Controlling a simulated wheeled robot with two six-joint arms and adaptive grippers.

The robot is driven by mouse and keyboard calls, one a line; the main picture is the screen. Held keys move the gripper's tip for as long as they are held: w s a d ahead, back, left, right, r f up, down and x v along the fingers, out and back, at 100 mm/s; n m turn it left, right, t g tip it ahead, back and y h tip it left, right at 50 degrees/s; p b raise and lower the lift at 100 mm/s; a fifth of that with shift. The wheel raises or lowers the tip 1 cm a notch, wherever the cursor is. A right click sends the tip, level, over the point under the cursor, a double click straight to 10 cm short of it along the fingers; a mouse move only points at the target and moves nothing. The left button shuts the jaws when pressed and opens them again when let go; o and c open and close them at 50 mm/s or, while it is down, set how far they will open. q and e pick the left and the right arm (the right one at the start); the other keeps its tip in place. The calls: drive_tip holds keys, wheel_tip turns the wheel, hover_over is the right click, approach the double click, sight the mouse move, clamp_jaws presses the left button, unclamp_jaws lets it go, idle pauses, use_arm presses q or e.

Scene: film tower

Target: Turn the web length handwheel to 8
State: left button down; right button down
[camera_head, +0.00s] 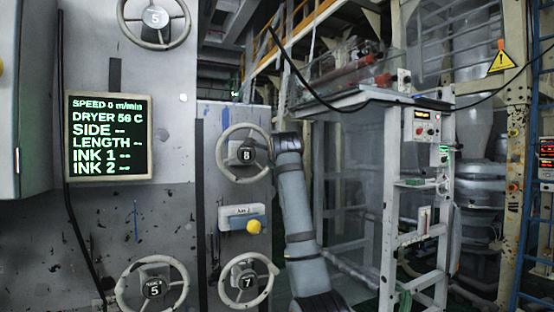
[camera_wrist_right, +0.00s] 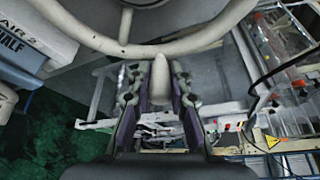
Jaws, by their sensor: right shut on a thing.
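A pale round handwheel (camera_head: 246,153) with a dark hub reading 8 is on the grey machine panel in the middle of the head view. Any name above its number is too small to read. My right gripper (camera_head: 273,147) is at the right side of its rim. In the right wrist view my right gripper (camera_wrist_right: 160,92) is shut on the pale handle knob (camera_wrist_right: 160,80) that sticks out from the wheel rim (camera_wrist_right: 150,48). The fingers stand on both sides of the knob. My left gripper is not in view.
Other handwheels read 5 (camera_head: 155,18), 5 (camera_head: 153,288) and 7 (camera_head: 247,281). A black display (camera_head: 108,137) shows dashes after LENGTH. A metal frame (camera_head: 389,240) stands at right.

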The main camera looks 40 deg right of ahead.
drive_tip(key=shift+w+a+f+m+g+y+b, duration=0.15)
drive_tip(key=shift+a+f+m+y+b, duration=0.15)
drive_tip(key=shift+f+m, duration=0.4)
drive_tip(key=shift+s+a+f+m+g+y+b, duration=0.1)
drive_tip(key=shift+a+f+m+g+y+b, duration=0.2)
drive_tip(key=shift+f+m, duration=0.35)
drive_tip(key=shift+d+r, duration=0.1)
drive_tip(key=c, duration=1.2)
unclamp_jaws()
drive_tip(key=shift+w, duration=0.1)
drive_tip(key=v, duration=1.2)
drive_tip(key=shift+f, duration=0.3)
